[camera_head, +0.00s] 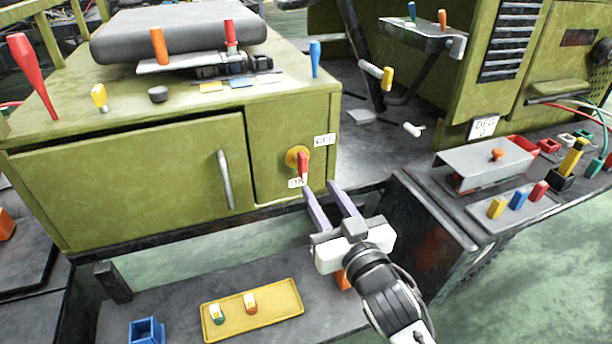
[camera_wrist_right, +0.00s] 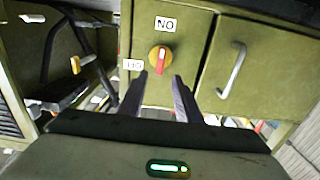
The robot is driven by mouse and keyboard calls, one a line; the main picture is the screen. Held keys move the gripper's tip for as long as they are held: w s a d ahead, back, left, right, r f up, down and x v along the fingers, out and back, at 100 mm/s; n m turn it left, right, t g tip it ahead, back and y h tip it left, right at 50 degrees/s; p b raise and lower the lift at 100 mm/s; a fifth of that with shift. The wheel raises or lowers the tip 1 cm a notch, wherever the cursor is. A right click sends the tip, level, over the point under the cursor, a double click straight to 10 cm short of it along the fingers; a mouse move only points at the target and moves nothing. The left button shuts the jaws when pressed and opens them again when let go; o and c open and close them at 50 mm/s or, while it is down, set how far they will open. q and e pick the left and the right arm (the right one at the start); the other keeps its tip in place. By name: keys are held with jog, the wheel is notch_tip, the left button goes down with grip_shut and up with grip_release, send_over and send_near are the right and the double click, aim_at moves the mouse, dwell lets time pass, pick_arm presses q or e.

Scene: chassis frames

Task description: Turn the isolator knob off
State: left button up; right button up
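The isolator knob (camera_head: 299,160) has a yellow round base and a red handle, on the front of the green cabinet (camera_head: 130,180). Its handle lies roughly upright, its lower end toward the ON label (camera_head: 298,182). The OFF label (camera_head: 325,140) is up and right of it. My right gripper (camera_head: 321,188) is open and empty, its tips short of the knob and a little below and right of it in the head view. The right wrist view shows the knob (camera_wrist_right: 160,59) beyond and between the open fingers (camera_wrist_right: 162,80). My left gripper is out of view.
A vertical door handle (camera_head: 225,180) sits left of the knob. Coloured levers, including an orange one (camera_head: 159,46), stand on the cabinet top. A yellow tray (camera_head: 275,312) with two small pieces lies below. A dark bench (camera_head: 440,215) stands right of my right gripper.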

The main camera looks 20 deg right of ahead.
aim_at(305, 167)
jog(key=w, duration=0.9)
jog(key=shift+w+a+f, duration=0.1)
jog(key=shift+w+a, duration=0.05)
jog(key=shift+w, duration=0.05)
grip_shut()
